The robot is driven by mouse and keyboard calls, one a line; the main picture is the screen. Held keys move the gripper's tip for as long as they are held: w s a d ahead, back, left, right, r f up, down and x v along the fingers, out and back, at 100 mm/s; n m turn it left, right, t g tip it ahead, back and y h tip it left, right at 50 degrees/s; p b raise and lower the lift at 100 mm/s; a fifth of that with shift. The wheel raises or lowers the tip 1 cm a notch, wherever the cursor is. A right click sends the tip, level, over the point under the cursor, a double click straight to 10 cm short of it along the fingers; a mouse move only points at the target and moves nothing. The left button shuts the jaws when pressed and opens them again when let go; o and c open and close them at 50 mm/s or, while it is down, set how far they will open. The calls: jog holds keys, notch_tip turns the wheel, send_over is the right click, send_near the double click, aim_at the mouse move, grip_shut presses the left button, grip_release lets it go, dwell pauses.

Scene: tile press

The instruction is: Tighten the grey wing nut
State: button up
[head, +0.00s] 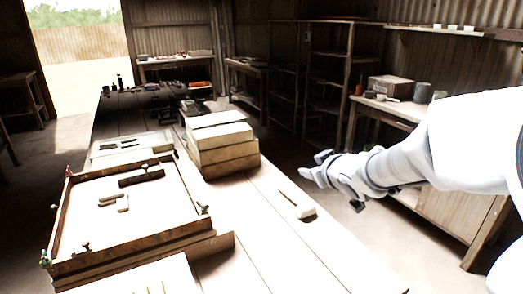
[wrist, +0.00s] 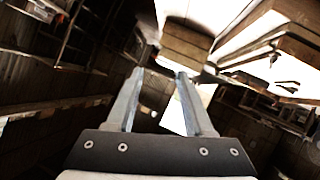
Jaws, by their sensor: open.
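The tile press (head: 135,205), a wooden frame with a pale inner board, lies on the long workbench at left in the head view. Small wing nuts sit at its corners. The one at the right corner (head: 203,209) looks greyish. Another at the front (head: 86,247) looks dark, and one at the front left corner (head: 44,259) looks greenish. Their colours are too small to tell surely. My gripper (head: 312,167) is open and empty, off the bench's right edge and well apart from the press. In the wrist view its two fingers (wrist: 160,75) stand apart with nothing between them.
A stack of wooden boxes (head: 222,155) stands on the bench behind the press. A pale brush-like tool (head: 300,205) lies at the bench's right side. A side table (head: 395,108) with a box and pots stands behind my arm. Bench space right of the press is mostly clear.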

jog(key=w+a+f+n+g+y+b, duration=0.1)
jog(key=w+a+f+n+y+b, duration=0.25)
jog(key=a+f+y, duration=0.4)
jog(key=n+g+y+b, duration=0.3)
jog(key=g+y, duration=0.2)
jog(key=y, duration=0.2)
send_near(203, 206)
jog(key=shift+h, duration=0.25)
jog(key=b+x, duration=0.1)
jog(key=x, duration=0.4)
jog(key=b+x, duration=0.2)
jog(key=x, duration=0.3)
jog(key=shift+r, duration=0.2)
grip_shut()
jog(key=shift+s, duration=0.1)
